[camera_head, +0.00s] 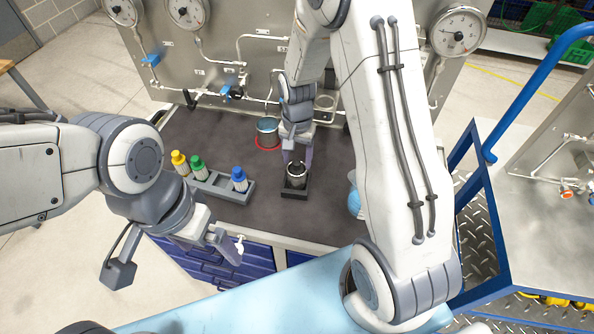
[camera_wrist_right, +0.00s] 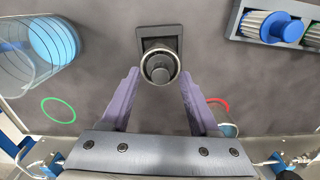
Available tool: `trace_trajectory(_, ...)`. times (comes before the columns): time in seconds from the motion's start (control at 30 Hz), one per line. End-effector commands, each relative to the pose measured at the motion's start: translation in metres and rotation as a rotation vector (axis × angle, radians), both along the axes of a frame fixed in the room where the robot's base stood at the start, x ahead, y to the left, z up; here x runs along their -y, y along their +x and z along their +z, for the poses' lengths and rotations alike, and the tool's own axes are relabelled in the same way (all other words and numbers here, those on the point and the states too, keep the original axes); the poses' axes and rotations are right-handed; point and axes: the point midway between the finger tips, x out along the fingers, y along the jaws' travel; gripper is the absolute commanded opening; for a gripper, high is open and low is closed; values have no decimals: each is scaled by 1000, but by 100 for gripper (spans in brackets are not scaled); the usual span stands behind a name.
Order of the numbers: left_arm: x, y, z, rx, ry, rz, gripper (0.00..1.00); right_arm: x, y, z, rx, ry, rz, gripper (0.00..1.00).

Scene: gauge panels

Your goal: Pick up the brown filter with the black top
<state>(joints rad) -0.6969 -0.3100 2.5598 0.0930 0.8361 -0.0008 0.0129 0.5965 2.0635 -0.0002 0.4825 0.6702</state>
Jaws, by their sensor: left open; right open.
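A filter with a black top (camera_head: 297,172) stands upright in a small black square holder (camera_head: 294,193) on the dark bench top; its side looks dark and silvery here, and I cannot make out brown. In the right wrist view the filter (camera_wrist_right: 158,68) shows from above as a round dark top with a pale rim. My right gripper (camera_head: 296,155) is open, pointing down at the filter. In the wrist view its two purple fingers stand apart, left and right of the filter, nearer the camera, without visible contact. My left gripper (camera_head: 228,248) is open and empty by the bench's front edge.
A grey rack (camera_head: 215,187) left of the holder carries yellow-, green- and blue-topped filters. A blue-grey container (camera_head: 267,126) stands by a red ring behind. A clear cylinder with blue (camera_wrist_right: 42,45) and a green ring (camera_wrist_right: 58,110) lie to the side. The gauge panel (camera_head: 240,50) closes the back.

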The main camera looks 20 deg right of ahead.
Motion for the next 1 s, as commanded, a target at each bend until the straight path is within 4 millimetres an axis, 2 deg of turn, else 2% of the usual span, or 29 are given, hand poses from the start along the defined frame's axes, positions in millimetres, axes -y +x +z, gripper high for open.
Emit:
trace_trajectory(0.3,0,0,1,0,0,0,96,0,0,-6,1,0,0,62)
trace_trajectory(0.47,0,0,1,0,0,0,96,0,0,-6,1,0,0,1)
trace_trajectory(1.0,0,0,1,0,0,0,96,0,0,-6,1,0,0,0)
